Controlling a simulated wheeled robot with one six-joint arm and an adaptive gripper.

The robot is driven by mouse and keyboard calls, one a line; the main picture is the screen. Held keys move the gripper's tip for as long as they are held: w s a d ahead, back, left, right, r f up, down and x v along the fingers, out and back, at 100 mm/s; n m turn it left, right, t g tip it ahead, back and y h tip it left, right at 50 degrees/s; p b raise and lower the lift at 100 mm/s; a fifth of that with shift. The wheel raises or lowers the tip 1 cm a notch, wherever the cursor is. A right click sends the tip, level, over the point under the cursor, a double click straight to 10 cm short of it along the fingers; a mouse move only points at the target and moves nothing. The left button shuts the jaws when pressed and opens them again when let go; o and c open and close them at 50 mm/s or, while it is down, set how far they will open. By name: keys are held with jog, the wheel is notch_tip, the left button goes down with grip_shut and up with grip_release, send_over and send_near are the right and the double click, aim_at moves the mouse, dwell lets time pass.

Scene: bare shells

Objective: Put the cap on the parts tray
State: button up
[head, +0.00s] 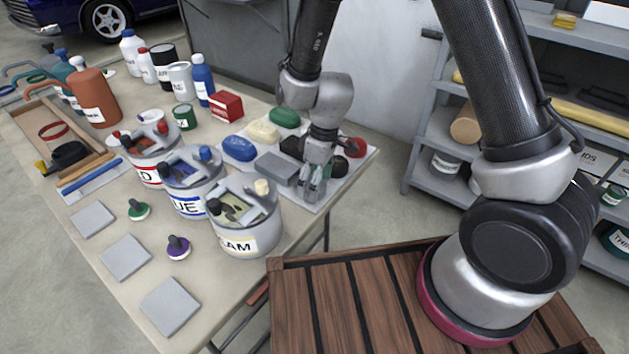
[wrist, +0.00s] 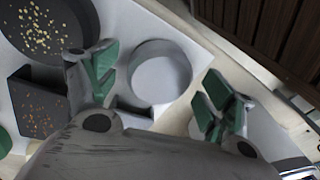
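The parts tray appears to be the flat white board (head: 330,190) at the table's far right corner. It fills much of the wrist view (wrist: 215,62). The cap appears to be a round, pale grey-white piece (wrist: 160,72) seen from above, inside the tray's edge. My gripper (head: 312,190) is low over the tray's near corner. In the wrist view its green-padded fingers (wrist: 160,92) are apart, one each side of the cap, with gaps visible. I cannot tell exactly whether the cap rests on the board. The cap is not clearly visible in the head view.
A grey block (head: 277,168) and blue (head: 238,148), cream (head: 262,131) and green (head: 285,117) rounded pieces lie left of my gripper. A dark speckled round dish (wrist: 45,28) is beside the cap. Paint cans, including the cream one (head: 245,222), stand nearer.

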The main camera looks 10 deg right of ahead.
aim_at(322, 180)
notch_tip(322, 180, up, 12)
jog(key=d, duration=0.2)
jog(key=shift+w+r, duration=0.15)
jog(key=shift+w, duration=0.25)
jog(key=s+d+r+m+t, duration=0.35)
jog(key=d+r+m, duration=0.25)
jog(key=d+r, duration=0.8)
jog(key=s+d+r+m+h, duration=0.1)
jog(key=s+d+r+m, duration=0.1)
jog(key=s+d, duration=0.4)
jog(key=s+d+r+m+t, duration=0.1)
jog(key=s+d+r+m, duration=0.2)
jog(key=s+d+m, duration=0.1)
jog(key=s+d, duration=0.1)
jog(key=s, duration=0.1)
jog(key=shift+s+d+r+h, duration=0.25)
jog(key=shift+s+d+h, duration=0.1)
jog(key=shift+s+h, duration=0.05)
jog(key=shift+t, duration=0.25)
